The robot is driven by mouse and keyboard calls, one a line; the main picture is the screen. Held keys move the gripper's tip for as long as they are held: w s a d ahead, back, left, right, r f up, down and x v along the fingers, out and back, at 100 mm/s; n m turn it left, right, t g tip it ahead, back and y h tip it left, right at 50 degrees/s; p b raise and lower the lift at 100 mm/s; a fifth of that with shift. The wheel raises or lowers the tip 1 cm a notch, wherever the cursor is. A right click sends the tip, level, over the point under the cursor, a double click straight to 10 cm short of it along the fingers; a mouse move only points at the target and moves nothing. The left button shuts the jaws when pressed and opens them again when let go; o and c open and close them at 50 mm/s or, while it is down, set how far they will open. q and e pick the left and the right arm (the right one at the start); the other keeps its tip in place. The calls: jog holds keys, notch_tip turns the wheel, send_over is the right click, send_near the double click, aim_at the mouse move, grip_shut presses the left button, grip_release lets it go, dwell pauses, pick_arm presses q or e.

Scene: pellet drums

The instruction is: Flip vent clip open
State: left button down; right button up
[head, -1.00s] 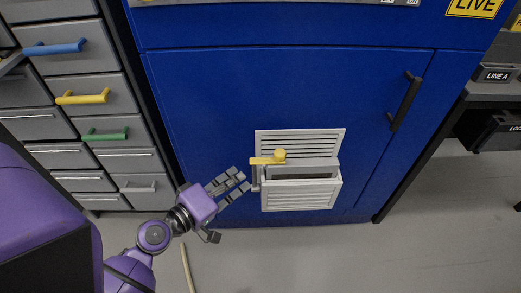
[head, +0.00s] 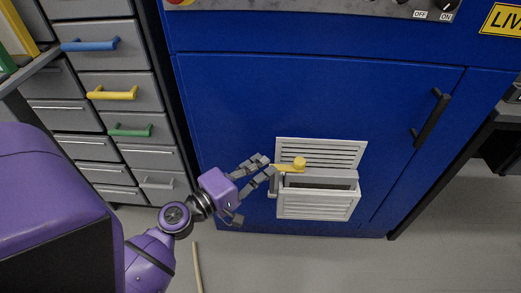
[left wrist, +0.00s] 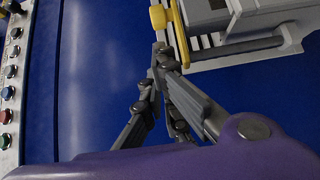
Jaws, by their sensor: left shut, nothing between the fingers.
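The yellow vent clip (head: 285,167) lies level across the upper left of the white louvered vent (head: 316,205), with a round yellow knob at its right part. The vent is on the front of the blue cabinet. In the left wrist view the clip (left wrist: 178,30) shows at the top, just beyond my fingertips. My left gripper (head: 268,166) is beside the clip's left end, its fingers pointing at it. In the left wrist view its fingertips (left wrist: 162,58) converge with nothing held. I cannot tell whether they touch the clip. My right gripper is out of view.
A grey box-like part (head: 320,180) juts from the vent beside the clip. A black door handle (head: 430,118) stands out at the cabinet's right. Drawers with coloured handles (head: 112,94) are at the left. The floor below the cabinet is mostly clear.

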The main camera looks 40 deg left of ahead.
pick_arm(q)
jog(key=p+x, duration=0.1)
jog(key=x, duration=0.6)
jog(key=shift+w+p, duration=0.2)
jog(key=shift+p, duration=0.1)
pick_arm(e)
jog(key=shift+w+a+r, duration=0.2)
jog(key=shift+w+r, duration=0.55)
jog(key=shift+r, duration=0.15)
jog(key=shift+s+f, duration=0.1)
